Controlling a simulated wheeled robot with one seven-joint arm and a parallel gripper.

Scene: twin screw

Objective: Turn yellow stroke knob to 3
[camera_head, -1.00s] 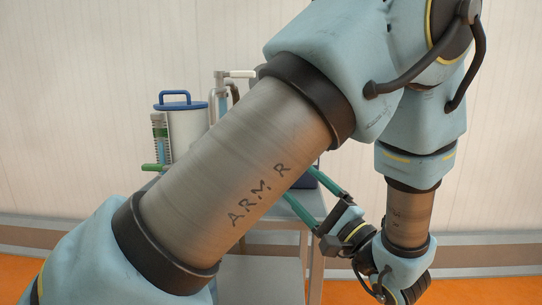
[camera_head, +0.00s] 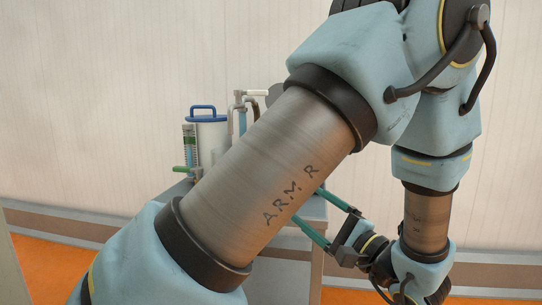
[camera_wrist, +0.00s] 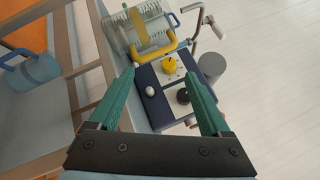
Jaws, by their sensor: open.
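The yellow knob (camera_wrist: 170,65) is on the face of a dark blue and white panel (camera_wrist: 148,76) in the wrist view. A black knob (camera_wrist: 183,96) sits below it on the same panel. Marks around the knobs are too small to read. My gripper (camera_wrist: 160,76) has two teal fingers spread apart, with the yellow knob seen between and just beyond their tips. The fingers appear empty and apart from the knob. In the head view my gripper (camera_head: 314,208) is partly behind my arm, which hides the panel and knobs.
A yellow bent handle (camera_wrist: 155,50) and a clear ribbed cylinder (camera_wrist: 138,30) lie just beyond the panel. A white ball-shaped part (camera_wrist: 150,91) is left of the black knob. A grey cylinder (camera_wrist: 211,66) stands right. A white canister with blue handle (camera_head: 212,140) shows in the head view.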

